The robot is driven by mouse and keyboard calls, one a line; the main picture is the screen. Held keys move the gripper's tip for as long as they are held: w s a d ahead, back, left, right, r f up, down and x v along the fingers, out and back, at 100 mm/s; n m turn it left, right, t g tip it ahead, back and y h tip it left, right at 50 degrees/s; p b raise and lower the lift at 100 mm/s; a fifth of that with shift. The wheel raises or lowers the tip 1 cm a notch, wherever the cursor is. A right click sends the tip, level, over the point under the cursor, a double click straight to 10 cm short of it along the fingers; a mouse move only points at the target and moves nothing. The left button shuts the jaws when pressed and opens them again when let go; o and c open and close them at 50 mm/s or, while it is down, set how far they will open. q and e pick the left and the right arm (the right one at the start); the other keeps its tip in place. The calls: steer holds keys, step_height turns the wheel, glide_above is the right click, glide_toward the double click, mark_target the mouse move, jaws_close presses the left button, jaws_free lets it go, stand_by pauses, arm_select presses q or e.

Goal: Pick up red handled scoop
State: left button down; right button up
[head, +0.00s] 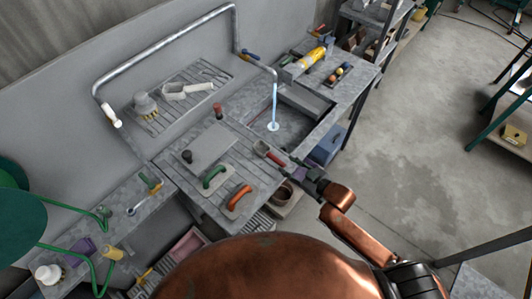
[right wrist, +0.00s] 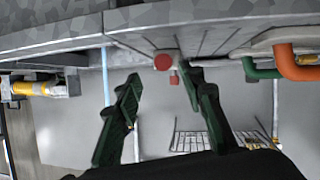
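The red-handled scoop (head: 273,157) lies near the front edge of the grey workbench, just left of the sink, its handle pointing toward my right gripper. My right gripper (head: 296,170) is at the bench's front edge, just beyond the handle end. In the right wrist view, which is upside down, the two green fingers (right wrist: 157,76) are spread apart. A round red end, apparently the scoop handle (right wrist: 163,61), shows between the fingertips, and I see no finger closed on it. The scoop's bowl is hidden there. My left gripper is not in view.
A green-handled trowel (head: 214,176) and an orange-handled one (head: 238,197) lie left of the scoop. The sink (head: 300,112) with a stream of water is behind it. Open floor lies to the right.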

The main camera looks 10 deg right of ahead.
mark_target(275, 159)
steer(key=shift+w+a+r, duration=0.2)
steer(key=shift+w, duration=0.1)
steer(key=shift+w+a, duration=0.2)
steer(key=shift+w, duration=0.05)
steer(key=x, duration=0.7)
steer(key=shift+s+a+f, duration=0.2)
steer(key=shift+a+f, duration=0.1)
steer(key=shift+f, duration=0.05)
steer(key=shift+c, duration=0.7)
jaws_close()
